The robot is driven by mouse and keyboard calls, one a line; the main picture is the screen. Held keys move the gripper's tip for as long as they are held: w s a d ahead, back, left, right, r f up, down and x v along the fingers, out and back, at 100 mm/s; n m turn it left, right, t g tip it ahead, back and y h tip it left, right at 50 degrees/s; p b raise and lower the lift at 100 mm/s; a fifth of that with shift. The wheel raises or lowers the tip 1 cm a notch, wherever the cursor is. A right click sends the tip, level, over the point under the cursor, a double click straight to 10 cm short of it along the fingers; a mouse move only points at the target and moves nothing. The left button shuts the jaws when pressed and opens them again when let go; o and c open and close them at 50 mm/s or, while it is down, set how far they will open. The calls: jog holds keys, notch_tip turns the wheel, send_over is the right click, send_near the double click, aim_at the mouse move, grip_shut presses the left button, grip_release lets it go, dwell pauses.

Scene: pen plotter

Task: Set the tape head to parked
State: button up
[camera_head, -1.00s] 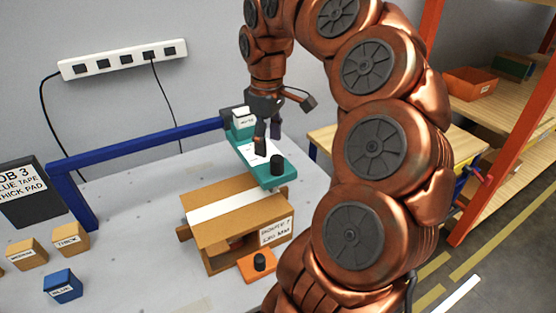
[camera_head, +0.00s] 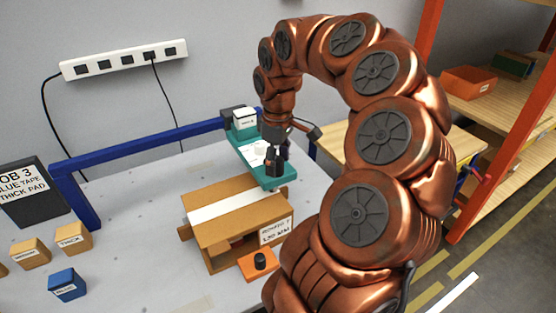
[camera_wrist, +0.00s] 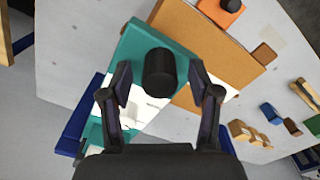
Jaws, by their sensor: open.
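The tape head is a teal carriage (camera_head: 248,153) behind and above the cardboard box, with a white label on its top. It also shows in the wrist view (camera_wrist: 130,51). A black knob (camera_wrist: 160,73) stands upright on its near end. My gripper (camera_wrist: 163,93) is open, with one finger on each side of the knob and gaps between. In the head view, my gripper (camera_head: 274,168) is low over the carriage's near end and hides the knob. I cannot read a parked marking.
A cardboard box (camera_head: 215,228) with a white tape strip sits in front of the carriage. An orange block with a black knob (camera_head: 259,263) is at its foot. A blue rail frame (camera_head: 130,145) stands behind. Labelled blocks (camera_head: 73,239) and a blue block (camera_head: 67,284) lie left.

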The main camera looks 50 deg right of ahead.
jog(key=shift+f, duration=0.25)
grip_shut()
dwell(0.5)
